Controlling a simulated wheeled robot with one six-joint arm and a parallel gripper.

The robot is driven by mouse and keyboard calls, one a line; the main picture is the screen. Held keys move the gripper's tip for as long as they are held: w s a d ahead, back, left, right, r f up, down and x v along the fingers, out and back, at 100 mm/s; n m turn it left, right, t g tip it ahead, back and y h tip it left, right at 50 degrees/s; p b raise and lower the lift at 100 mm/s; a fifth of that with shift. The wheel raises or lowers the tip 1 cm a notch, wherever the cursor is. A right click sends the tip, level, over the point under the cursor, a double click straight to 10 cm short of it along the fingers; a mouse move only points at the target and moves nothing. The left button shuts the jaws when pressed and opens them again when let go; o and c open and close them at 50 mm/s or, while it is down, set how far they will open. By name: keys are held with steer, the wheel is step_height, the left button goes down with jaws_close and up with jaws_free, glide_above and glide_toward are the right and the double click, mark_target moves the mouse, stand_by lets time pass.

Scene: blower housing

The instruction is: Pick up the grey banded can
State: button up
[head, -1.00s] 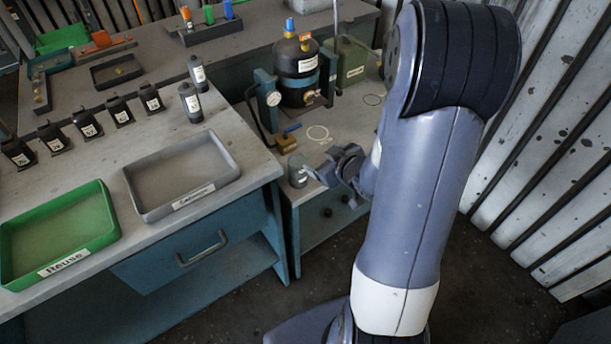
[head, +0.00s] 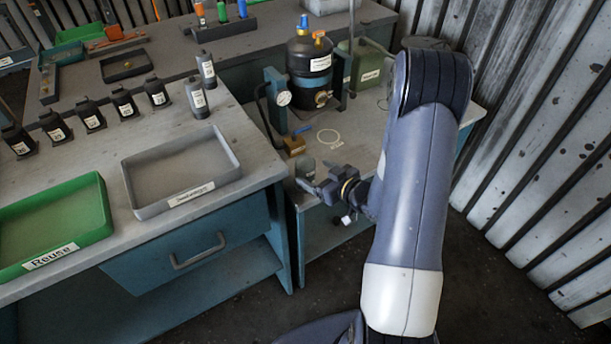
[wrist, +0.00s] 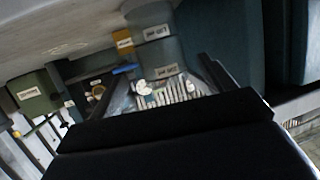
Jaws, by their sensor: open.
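A small grey can (head: 305,169) stands near the front left corner of the right-hand bench; its bands are too small to make out in the head view. My gripper (head: 319,181) is open and empty, with its fingertips just right of and in front of this can. I cannot tell whether they touch it. Two grey cans with white labels, a nearer one (head: 196,98) and a farther one (head: 207,70), stand upright on the left bench. The wrist view is tilted and blurred; it shows a grey labelled cylinder (wrist: 151,47) beyond the jaws.
A brass valve with a blue handle (head: 294,145) stands just behind the small can. A black tank (head: 308,84) and a green canister (head: 364,76) stand farther back. A grey tray (head: 148,212), a green Reuse tray (head: 102,238) and several black labelled containers occupy the left bench.

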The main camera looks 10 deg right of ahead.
steer(key=x, duration=0.5)
steer(key=shift+a+p, duration=0.2)
steer(key=shift+p, duration=0.1)
steer(key=shift+c, duration=0.2)
steer(key=c, duration=1.1)
